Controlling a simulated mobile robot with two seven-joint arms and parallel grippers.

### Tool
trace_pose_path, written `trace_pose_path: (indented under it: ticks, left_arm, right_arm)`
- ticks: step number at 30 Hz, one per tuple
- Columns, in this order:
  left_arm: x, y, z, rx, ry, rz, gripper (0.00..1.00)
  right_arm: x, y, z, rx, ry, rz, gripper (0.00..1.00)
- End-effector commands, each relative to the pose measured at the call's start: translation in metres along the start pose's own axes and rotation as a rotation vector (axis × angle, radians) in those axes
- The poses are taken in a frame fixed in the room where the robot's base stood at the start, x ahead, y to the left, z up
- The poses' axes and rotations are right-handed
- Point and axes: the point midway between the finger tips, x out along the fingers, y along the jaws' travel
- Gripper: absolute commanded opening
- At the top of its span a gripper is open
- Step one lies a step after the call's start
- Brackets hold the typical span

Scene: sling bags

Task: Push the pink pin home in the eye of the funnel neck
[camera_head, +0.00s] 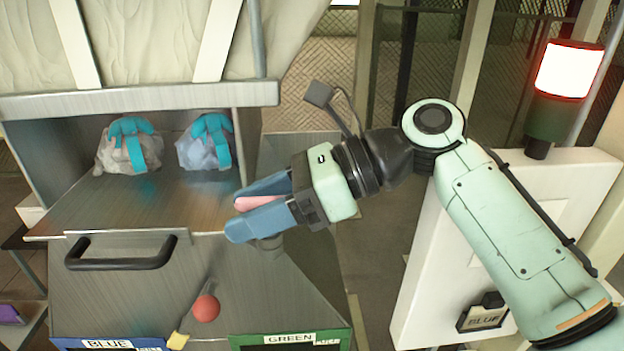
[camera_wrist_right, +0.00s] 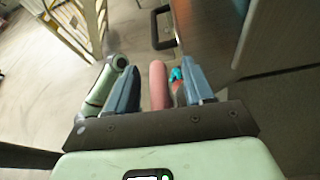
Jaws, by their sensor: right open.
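The pink pin (camera_head: 260,202) lies between the two blue fingers of my right gripper (camera_head: 240,210) in the head view. In the right wrist view the pink pin (camera_wrist_right: 158,85) stands between the fingers of the right gripper (camera_wrist_right: 159,70), with gaps visible on both sides. The right gripper is open. A short grey cylindrical part (camera_head: 270,243) shows just below the fingers; it may be the funnel neck, but its eye is hidden. I cannot tell how deep the pin sits. My left gripper is not in view.
Two bags with teal straps, one beige (camera_head: 114,154) and one bluish (camera_head: 203,150), lie on the metal shelf (camera_head: 150,205). Below are a black handle (camera_head: 120,262), a red ball knob (camera_head: 206,308) and the BLUE and GREEN labels. A lit red lamp (camera_head: 570,70) stands right.

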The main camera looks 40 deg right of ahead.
Motion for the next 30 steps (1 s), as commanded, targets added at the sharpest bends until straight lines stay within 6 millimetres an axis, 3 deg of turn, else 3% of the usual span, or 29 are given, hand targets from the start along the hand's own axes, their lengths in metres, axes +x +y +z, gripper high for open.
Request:
trace_pose_path:
  ticks: [16,21,30]
  left_arm:
    - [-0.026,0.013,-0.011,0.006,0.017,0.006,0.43]
    - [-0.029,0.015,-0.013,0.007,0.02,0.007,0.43]
    - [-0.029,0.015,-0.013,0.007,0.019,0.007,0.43]
  right_arm:
    - [-0.102,0.0,0.003,-0.003,-0.003,-0.003,0.52]
    - [-0.114,0.0,0.002,-0.002,-0.001,-0.001,0.52]
    - [-0.116,0.0,0.0,-0.001,-0.001,0.0,0.52]
